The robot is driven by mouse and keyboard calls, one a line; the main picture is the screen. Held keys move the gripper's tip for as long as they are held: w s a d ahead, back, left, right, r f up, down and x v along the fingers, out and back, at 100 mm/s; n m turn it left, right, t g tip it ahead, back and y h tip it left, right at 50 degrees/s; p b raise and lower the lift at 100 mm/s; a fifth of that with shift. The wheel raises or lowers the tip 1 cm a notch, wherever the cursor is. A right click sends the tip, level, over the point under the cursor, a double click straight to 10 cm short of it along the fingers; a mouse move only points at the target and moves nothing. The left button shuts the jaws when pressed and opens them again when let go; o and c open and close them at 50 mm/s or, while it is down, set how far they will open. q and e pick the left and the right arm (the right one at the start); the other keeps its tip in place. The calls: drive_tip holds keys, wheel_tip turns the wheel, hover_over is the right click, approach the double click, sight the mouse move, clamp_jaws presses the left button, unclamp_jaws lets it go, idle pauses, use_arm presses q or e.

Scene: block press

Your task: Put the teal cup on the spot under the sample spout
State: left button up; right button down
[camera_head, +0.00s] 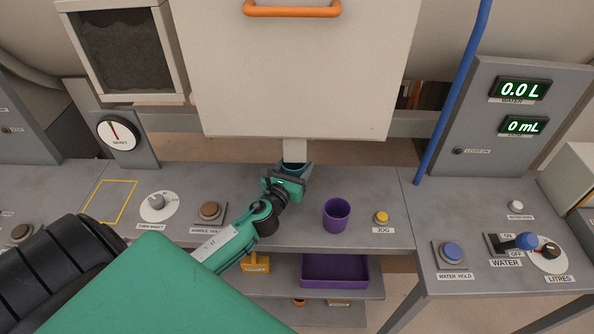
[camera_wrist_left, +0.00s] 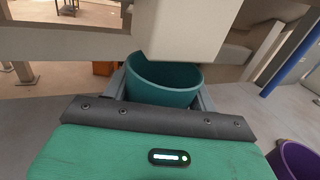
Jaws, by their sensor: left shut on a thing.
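The teal cup (camera_head: 296,170) is at the back of the worktop, directly below the white sample spout (camera_head: 294,150), mostly hidden behind my gripper. My left gripper (camera_head: 291,181) is shut on the cup. In the left wrist view the teal cup (camera_wrist_left: 163,80) stands upright between my two fingers, and the pale spout (camera_wrist_left: 184,30) hangs over its far part. Whether the cup's base touches the worktop is hidden. The spot itself is hidden. My right gripper is not in view.
A purple cup (camera_head: 337,215) stands to the right of my gripper, beside the yellow JOG button (camera_head: 381,218). The SAMPLE HOLD button (camera_head: 210,211) and a dial (camera_head: 158,205) lie to the left. A purple tray (camera_head: 335,270) sits on the lower shelf.

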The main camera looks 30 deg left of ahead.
use_arm(q)
drive_tip(key=shift+w+r, duration=0.1)
drive_tip(key=shift+w, duration=0.25)
wheel_tip(320, 180, down, 3)
drive_tip(key=shift+w+f+b, duration=0.1)
drive_tip(key=shift+f+b, duration=0.05)
drive_tip(key=shift+b, duration=0.3)
drive_tip(key=shift+f, duration=0.15)
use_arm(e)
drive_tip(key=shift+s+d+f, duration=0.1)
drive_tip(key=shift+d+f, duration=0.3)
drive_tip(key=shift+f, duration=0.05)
use_arm(q)
drive_tip(key=shift+a, duration=0.1)
drive_tip(key=shift+f, duration=0.15)
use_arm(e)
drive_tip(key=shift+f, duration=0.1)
use_arm(q)
drive_tip(key=o, duration=1)
drive_tip(key=shift+c, duration=0.2)
